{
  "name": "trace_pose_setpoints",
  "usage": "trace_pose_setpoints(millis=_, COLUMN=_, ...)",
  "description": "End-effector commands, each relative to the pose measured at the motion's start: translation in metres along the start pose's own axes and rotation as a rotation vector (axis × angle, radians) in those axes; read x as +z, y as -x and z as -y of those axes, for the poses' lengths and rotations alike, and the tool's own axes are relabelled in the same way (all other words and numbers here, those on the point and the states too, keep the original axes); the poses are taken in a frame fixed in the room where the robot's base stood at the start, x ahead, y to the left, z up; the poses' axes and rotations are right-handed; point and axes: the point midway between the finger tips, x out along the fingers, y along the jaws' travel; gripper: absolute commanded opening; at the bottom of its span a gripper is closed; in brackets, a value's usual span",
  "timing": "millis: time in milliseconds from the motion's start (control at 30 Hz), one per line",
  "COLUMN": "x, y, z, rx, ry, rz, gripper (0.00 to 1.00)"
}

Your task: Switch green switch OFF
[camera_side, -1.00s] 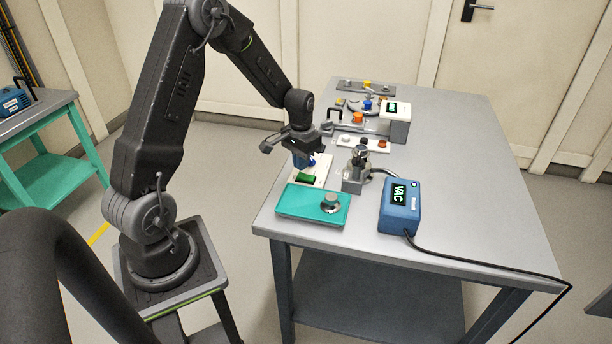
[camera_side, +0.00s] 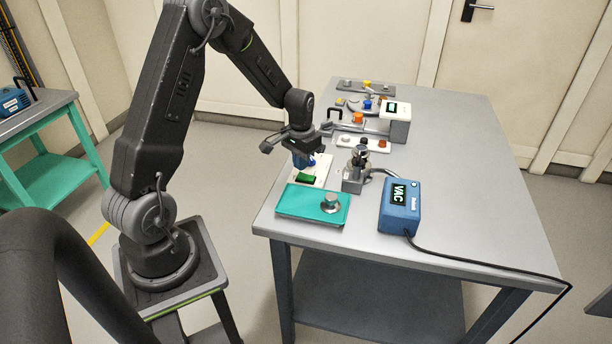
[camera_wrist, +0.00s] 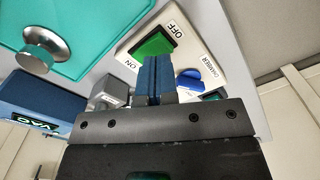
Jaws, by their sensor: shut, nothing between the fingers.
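The green switch (camera_wrist: 153,43) is a rocker on a white panel (camera_wrist: 129,63), with OFF printed at one end and ON at the other. I cannot tell which end is pressed in. In the side view the green switch (camera_side: 306,179) lies just in front of my gripper (camera_side: 302,164). My gripper (camera_wrist: 154,60) is shut and empty, its blue fingers together. In the wrist view the fingertips reach close to the switch's lower edge. I cannot tell whether they touch the panel.
A blue knob (camera_wrist: 190,81) sits on the same panel beside my fingers, by a CHAMBER label. A teal box (camera_side: 312,204) with a metal knob stands in front. A metal fitting (camera_side: 355,178) and a blue VAC box (camera_side: 400,205) stand right. The table's right side is clear.

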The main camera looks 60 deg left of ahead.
Motion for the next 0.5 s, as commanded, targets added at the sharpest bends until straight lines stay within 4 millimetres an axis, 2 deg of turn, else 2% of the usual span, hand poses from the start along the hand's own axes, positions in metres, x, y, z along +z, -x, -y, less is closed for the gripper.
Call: trace_pose_setpoints(millis=500, x=-0.0001, y=-0.0061, z=0.0000, rx=0.000, ry=0.000, rz=0.000, gripper=0.00)
